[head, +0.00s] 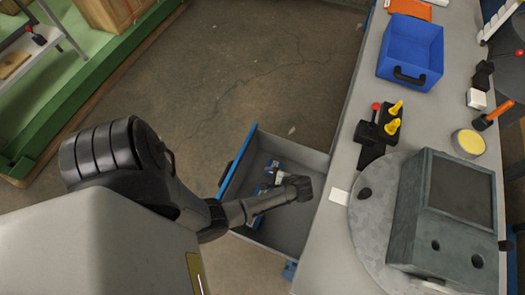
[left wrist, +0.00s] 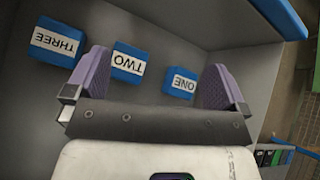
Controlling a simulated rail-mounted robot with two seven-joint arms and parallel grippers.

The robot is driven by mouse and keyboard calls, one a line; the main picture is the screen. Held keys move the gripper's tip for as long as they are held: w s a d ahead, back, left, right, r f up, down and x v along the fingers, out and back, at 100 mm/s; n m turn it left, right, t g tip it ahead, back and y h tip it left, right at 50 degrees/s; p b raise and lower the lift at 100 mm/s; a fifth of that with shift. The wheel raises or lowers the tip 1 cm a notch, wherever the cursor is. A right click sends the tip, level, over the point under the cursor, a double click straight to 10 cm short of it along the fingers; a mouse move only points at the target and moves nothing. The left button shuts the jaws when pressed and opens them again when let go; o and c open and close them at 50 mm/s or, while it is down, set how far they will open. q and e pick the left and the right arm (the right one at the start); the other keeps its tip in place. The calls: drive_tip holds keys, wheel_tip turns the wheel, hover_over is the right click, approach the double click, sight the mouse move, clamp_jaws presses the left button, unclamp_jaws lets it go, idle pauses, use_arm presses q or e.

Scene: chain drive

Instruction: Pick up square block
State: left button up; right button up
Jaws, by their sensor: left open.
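Three blue blocks with white labels lie in the open grey drawer (head: 288,232). In the left wrist view they are block THREE (left wrist: 55,42) at the left, block TWO (left wrist: 130,62) in the middle and block ONE (left wrist: 180,84) at the right. Which one counts as the square block I cannot tell. My left gripper (head: 302,188) is over the drawer, pointing in. Its two purple fingers stand apart in the left wrist view (left wrist: 155,78), with nothing held between them. My right gripper is not in view.
The drawer's walls surround the blocks, and the grey workbench (head: 322,240) rises along its right side. On the bench are a blue bin (head: 411,48), a dark box-shaped machine part (head: 445,215) and a yellow-topped round tin (head: 470,142). Open floor (head: 250,70) lies behind the drawer.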

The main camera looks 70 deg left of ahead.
use_arm(q)
drive_tip(key=w+d+f+m+g+b, duration=0.1)
drive_tip(key=f+b, duration=0.1)
drive_tip(key=f, duration=0.1)
drive_tip(key=d+f+m+y+b, duration=0.1)
drive_tip(key=f+b, duration=0.2)
drive_tip(key=f, duration=0.1)
drive_tip(key=w+d+f+m+g+y+b, duration=0.1)
drive_tip(key=f+b, duration=0.2)
drive_tip(key=f, duration=0.1)
drive_tip(key=shift+w+d+f+m+g, duration=0.1)
drive_tip(key=shift+w+d+m+g, duration=0.2)
drive_tip(key=shift+d, duration=0.1)
drive_tip(key=shift+s+f+b, duration=0.1)
drive_tip(key=shift+f+b, duration=0.05)
drive_tip(key=shift+b, duration=0.2)
drive_tip(key=shift+x, duration=1.05)
drive_tip(key=shift+s+a+f+b, duration=0.25)
drive_tip(key=shift+a+f+b, duration=0.1)
drive_tip(key=shift+a+b, duration=0.1)
drive_tip(key=x, duration=0.3)
drive_tip(key=shift+f+b, duration=0.1)
drive_tip(key=shift+b, duration=0.25)
drive_tip(key=shift+s+a, duration=0.3)
drive_tip(key=shift+s, duration=0.05)
drive_tip(key=shift+w, duration=0.1)
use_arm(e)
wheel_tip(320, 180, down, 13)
